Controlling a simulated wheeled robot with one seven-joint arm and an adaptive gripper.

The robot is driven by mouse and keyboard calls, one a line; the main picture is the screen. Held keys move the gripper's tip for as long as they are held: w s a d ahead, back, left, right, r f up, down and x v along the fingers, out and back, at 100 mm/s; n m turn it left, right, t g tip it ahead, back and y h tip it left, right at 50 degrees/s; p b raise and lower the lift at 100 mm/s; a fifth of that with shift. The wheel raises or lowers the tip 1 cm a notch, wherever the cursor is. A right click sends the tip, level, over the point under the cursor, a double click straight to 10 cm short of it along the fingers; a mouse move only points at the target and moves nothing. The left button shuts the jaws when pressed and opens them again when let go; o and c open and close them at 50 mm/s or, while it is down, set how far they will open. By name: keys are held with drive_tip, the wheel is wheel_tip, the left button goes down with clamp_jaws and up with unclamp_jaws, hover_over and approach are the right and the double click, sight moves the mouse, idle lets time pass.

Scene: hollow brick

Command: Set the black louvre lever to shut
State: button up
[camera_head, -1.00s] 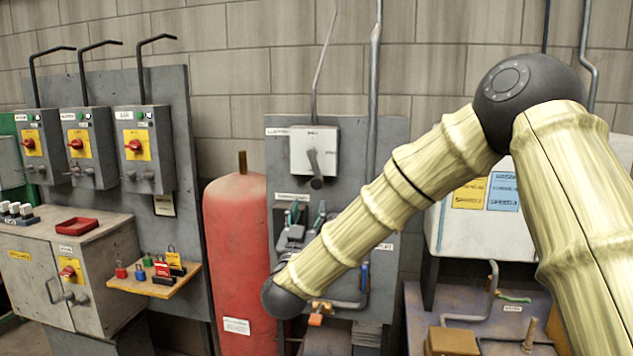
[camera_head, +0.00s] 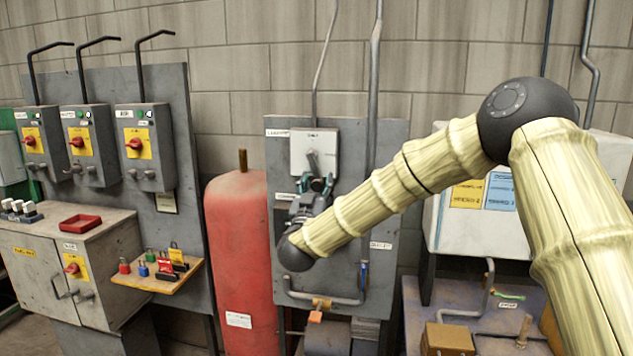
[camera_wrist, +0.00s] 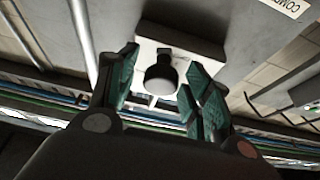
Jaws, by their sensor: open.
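The black louvre lever is on a pale box (camera_head: 300,152) fixed to a grey wall panel. In the head view only its upper part (camera_head: 312,160) shows; my gripper hides its lower end. In the wrist view the lever's dark round knob (camera_wrist: 160,76) points at the camera, in front of the pale box (camera_wrist: 205,50). My gripper (camera_head: 318,186) is just below the box in the head view. In the wrist view its green-padded fingers (camera_wrist: 160,85) are apart, one on each side of the knob. I cannot tell whether either finger touches it.
A red cylinder (camera_head: 236,255) stands left of the panel. A bent grey pipe (camera_head: 330,300) runs low on the panel, and a vertical conduit (camera_head: 372,120) passes right of the box. A shelf with padlocks (camera_head: 155,285) stands further left.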

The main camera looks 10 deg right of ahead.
drive_tip(key=shift+c, duration=0.4)
clamp_jaws()
drive_tip(key=shift+w, duration=0.1)
drive_tip(key=shift+r, duration=0.1)
